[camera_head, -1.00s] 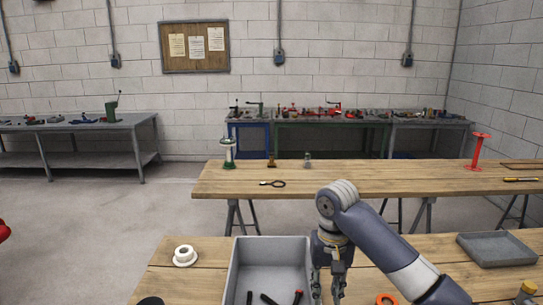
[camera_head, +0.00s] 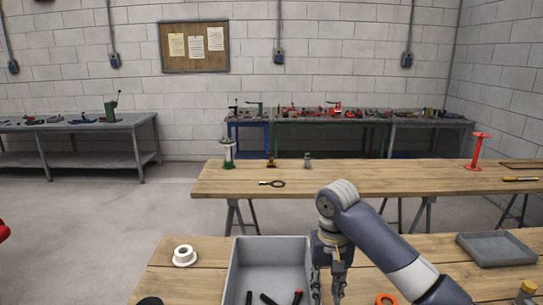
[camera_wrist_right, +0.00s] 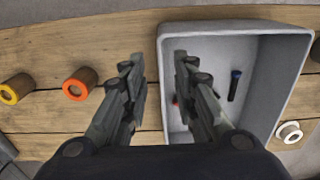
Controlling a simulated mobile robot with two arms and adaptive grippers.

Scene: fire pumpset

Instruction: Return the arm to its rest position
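My right gripper (camera_head: 329,287) points down at the right wall of a grey bin on the near wooden table. In the right wrist view the gripper (camera_wrist_right: 160,75) has its two fingers apart with nothing between them; one finger is over the bin and the other over the table. The grey bin (camera_head: 234,272) holds a few dark and red-tipped tools (camera_head: 267,298); it also shows in the right wrist view (camera_wrist_right: 283,75). My left gripper is not in view.
A white flanged ring (camera_head: 184,256) lies left of the bin. An orange-ringed part (camera_head: 386,299) and a yellow-topped part (camera_head: 527,288) are to the right, with a shallow grey tray (camera_head: 497,249) behind. A second wooden table (camera_head: 350,180) stands beyond a gap.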

